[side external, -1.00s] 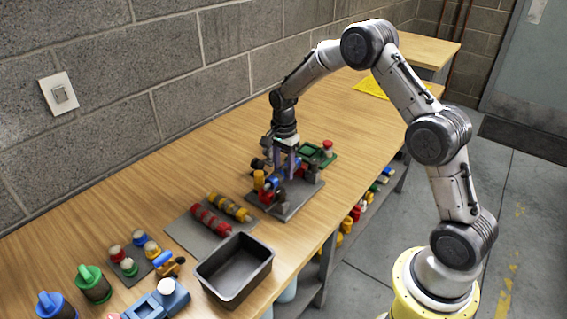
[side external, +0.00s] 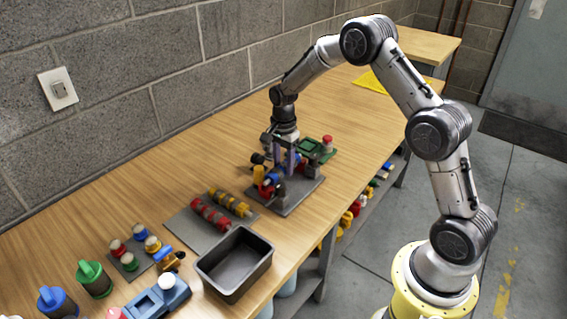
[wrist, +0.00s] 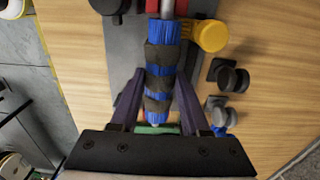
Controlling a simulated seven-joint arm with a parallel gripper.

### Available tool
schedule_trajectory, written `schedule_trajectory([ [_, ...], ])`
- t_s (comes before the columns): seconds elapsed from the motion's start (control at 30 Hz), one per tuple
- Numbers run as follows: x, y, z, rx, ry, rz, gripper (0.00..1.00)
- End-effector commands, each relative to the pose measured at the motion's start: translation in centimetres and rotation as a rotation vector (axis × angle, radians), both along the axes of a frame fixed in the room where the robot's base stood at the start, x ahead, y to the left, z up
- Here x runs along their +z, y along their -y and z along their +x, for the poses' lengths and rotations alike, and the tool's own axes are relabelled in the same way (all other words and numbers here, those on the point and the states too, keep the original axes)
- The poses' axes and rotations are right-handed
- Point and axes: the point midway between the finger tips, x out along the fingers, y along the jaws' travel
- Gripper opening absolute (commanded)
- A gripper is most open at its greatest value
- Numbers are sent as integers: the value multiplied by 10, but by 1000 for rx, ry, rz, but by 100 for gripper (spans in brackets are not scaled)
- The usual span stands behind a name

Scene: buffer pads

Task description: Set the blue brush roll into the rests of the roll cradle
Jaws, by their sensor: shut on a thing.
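The blue brush roll (wrist: 163,68), blue with dark bands, lies lengthwise between my gripper's two purple fingers in the wrist view. My gripper (wrist: 160,92) is shut on it. In the side view my gripper (side external: 290,165) is over the roll cradle, a grey plate (side external: 287,208) with upright rests and red and yellow parts. The roll (side external: 272,179) is partly hidden there by the fingers and cradle parts. Its far end meets a red part (wrist: 174,8) in the wrist view. I cannot tell whether both ends sit in the rests.
A grey mat (side external: 185,233) with red and yellow rolls (side external: 210,213) lies left of the cradle. A dark open bin (side external: 236,285) stands near the front edge. A green fixture (side external: 312,148) is behind the cradle.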

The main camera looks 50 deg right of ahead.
Motion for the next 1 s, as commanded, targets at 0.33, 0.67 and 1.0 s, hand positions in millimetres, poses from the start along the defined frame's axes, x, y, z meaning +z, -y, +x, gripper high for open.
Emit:
schedule_trajectory([
  [0.33,-5,0,0,0,0,0,0],
  [0.67,-9,0,0,0,1,0,0],
  [1.0,-13,0,1,0,1,0,0],
])
